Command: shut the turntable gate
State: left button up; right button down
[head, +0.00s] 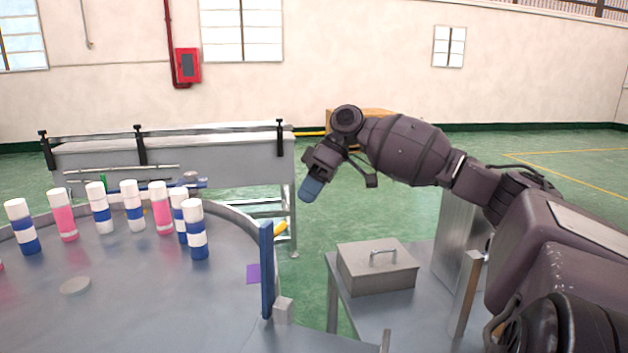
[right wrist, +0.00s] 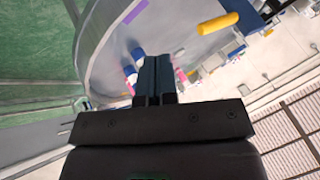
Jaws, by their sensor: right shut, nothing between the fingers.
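The round grey turntable (head: 150,300) fills the lower left of the head view, with a raised rim. A tall blue upright panel (head: 266,270), which looks like the gate, stands at its right edge. I cannot tell how far the gate stands open. My right gripper (head: 312,188) is above and right of the panel, apart from it, pointing down. Its blue fingers (right wrist: 153,80) are shut and empty. My left gripper is out of view.
Several white-capped cans, blue-banded (head: 197,240) and pink (head: 62,215), stand on the turntable. A purple patch (head: 253,273) is beside the panel. A grey lidded box (head: 377,268) sits on a metal table at right. A grey conveyor (head: 220,160) stands behind. Green floor is free between.

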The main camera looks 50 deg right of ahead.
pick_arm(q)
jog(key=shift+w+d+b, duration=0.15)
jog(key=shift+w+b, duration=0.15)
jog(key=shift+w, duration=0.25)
pick_arm(e)
jog(key=a+f, duration=0.2)
jog(key=a, duration=0.4)
jog(key=shift+s+f, duration=0.25)
jog(key=shift+r, duration=0.1)
